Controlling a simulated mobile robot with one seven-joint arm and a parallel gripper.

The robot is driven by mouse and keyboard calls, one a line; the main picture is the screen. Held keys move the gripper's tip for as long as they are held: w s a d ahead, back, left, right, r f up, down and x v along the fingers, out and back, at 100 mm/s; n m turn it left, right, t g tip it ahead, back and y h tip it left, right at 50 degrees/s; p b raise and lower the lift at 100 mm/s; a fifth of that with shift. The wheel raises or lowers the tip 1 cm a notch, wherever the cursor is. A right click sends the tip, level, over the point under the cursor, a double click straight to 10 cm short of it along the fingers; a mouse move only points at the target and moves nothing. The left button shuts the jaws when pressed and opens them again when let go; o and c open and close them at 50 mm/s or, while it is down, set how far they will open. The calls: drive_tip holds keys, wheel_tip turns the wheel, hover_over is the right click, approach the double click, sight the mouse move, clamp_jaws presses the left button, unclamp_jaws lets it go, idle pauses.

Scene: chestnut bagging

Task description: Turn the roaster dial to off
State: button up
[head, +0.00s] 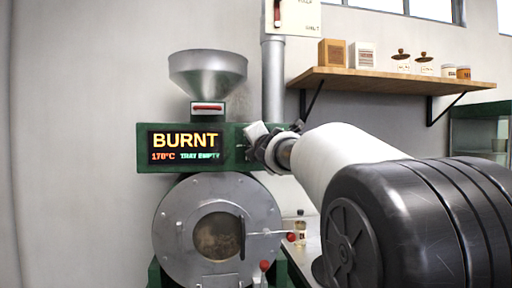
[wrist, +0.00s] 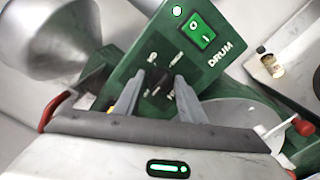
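The roaster (head: 216,228) has a green control box whose display (head: 185,145) reads "BURNT", "170°C" and "TRAY EMPTY". The black dial (wrist: 157,84) is on the green panel face (wrist: 134,72) in the wrist view, with white labels around it that are too small to read surely. My gripper (wrist: 162,82) has its two grey fingers on either side of the dial. Whether they press on it I cannot tell. In the head view my gripper (head: 257,145) is at the right end of the control box and hides the dial.
A green rocker switch (wrist: 200,31) is by the "DRUM" label. A metal hopper (head: 208,70) stands above the box. Red-knobbed levers (head: 264,265) are at the drum front. A small bottle (head: 300,230) stands on the counter to the right. A wooden shelf (head: 390,84) with jars is behind my arm.

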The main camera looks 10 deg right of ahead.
drive_tip(key=shift+o, duration=1.2)
drive_tip(key=s+b, duration=0.2)
drive_tip(key=s, duration=1.5)
drive_tip(key=shift+s+b, duration=0.25)
drive_tip(key=shift+b, duration=0.05)
